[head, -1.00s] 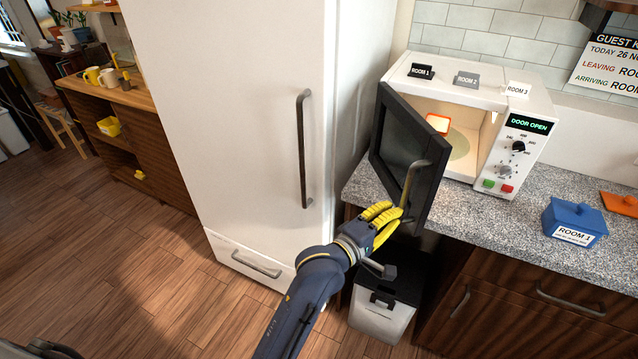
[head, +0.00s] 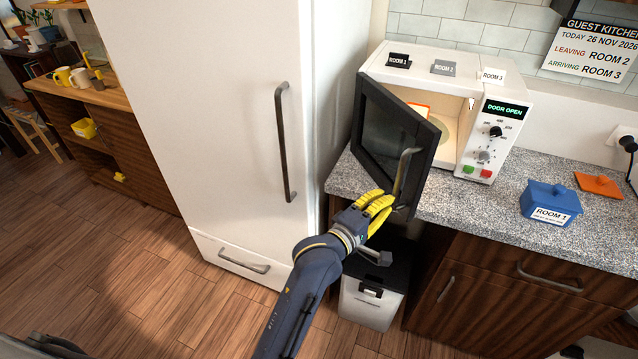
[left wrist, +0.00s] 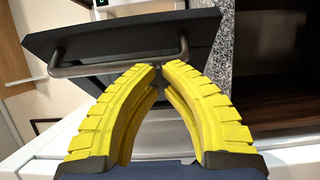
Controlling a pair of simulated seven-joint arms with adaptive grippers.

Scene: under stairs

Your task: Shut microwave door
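The white microwave (head: 455,70) stands on the granite counter, its display reading DOOR OPEN. Its black door (head: 385,135) is hinged at the left and stands ajar, partly covering the lit inside. A grey bar handle (head: 404,172) is on the door's outer face. My left gripper (head: 388,202) is at the handle's lower end, outside the door. In the left wrist view its yellow fingers (left wrist: 156,68) are drawn together at the tips, right at the handle bar (left wrist: 85,70), which runs crosswise behind them. The fingers do not wrap the bar; exact contact is unclear. My right gripper is not seen.
A white fridge (head: 215,100) stands left of the microwave. Room labels sit on the microwave top. A bin (head: 372,295) stands below the left gripper.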

